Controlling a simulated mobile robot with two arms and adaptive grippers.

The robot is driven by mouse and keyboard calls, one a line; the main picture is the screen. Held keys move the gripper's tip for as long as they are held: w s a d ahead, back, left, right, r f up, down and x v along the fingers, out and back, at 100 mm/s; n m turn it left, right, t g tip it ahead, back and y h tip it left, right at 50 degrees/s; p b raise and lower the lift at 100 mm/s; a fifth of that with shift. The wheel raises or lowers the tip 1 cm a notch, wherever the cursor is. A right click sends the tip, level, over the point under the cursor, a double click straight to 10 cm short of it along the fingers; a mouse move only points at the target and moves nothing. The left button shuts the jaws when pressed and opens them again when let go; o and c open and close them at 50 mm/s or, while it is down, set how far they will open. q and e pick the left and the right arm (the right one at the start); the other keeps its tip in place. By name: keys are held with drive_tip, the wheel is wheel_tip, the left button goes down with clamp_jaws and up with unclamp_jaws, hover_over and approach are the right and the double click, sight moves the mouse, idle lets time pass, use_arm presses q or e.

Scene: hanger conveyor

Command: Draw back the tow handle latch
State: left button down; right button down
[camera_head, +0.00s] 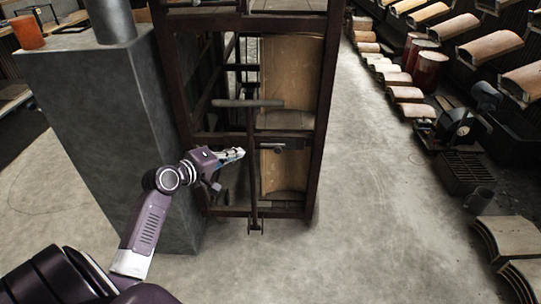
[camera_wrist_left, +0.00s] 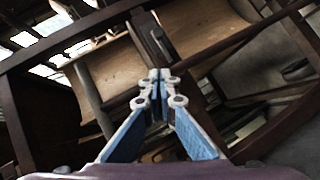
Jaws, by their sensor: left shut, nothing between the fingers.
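A dark metal rack stands in the middle of the head view. The tow handle is a dark upright bar with a grey cross grip (camera_head: 248,103) on the rack's near face. A small dark latch-like part (camera_head: 290,147) sits on a crossbar to the right of the bar; I cannot be sure it is the latch. My left gripper (camera_head: 241,153) is just left of the bar at about crossbar height. In the left wrist view its blue-padded fingers (camera_wrist_left: 155,76) meet at the tips with nothing between them. Contact with the handle cannot be told. My right gripper is out of view.
Curved tan panels (camera_head: 285,75) are inside the rack. Clear concrete floor (camera_head: 365,200) lies to the right, then red drums (camera_head: 428,70) and a dark machine (camera_head: 462,130).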

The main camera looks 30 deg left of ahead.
sight(279, 151)
use_arm(q)
drive_tip(key=shift+r, duration=0.1)
